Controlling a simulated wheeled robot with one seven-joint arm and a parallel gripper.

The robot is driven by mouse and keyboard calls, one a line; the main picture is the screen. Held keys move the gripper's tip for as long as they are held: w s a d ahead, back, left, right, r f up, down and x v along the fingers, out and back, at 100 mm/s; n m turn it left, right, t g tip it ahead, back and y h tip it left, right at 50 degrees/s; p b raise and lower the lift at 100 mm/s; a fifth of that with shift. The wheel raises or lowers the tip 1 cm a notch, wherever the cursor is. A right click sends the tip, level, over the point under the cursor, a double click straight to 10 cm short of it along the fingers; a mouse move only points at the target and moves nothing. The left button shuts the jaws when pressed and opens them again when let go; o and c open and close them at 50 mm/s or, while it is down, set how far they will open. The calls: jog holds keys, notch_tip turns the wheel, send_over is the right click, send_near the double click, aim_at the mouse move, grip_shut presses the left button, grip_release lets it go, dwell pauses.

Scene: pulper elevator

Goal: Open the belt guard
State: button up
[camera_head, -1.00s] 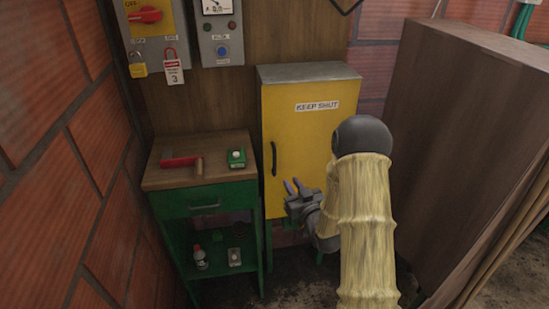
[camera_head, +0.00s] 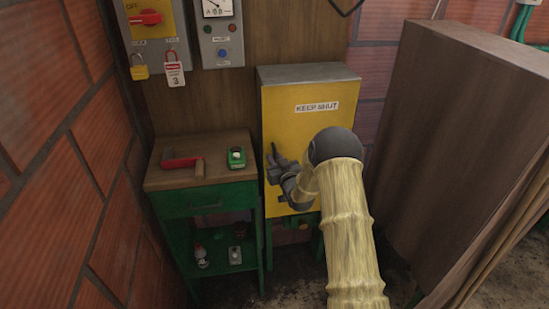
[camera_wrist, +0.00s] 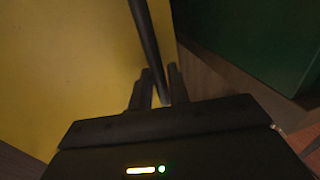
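The belt guard is a yellow door (camera_head: 281,105) marked KEEP SHUT, on a cabinet with a grey top. It looks closed in the head view. Its dark upright bar handle (camera_wrist: 146,32) is at the door's left edge, and my gripper and arm hide most of it in the head view. My gripper (camera_head: 272,153) is at the handle. In the wrist view the bar runs down between the two dark fingers of my gripper (camera_wrist: 161,75). The fingers stand close on either side of it; whether they press on it cannot be seen.
A large brown panel (camera_head: 450,150) stands on the right. A switch box (camera_head: 146,20) with padlocks hangs at upper left.

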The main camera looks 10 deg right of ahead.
jog(key=shift+w+a, duration=0.1)
jog(key=shift+w, duration=0.15)
grip_shut()
jog(key=shift+s, duration=0.1)
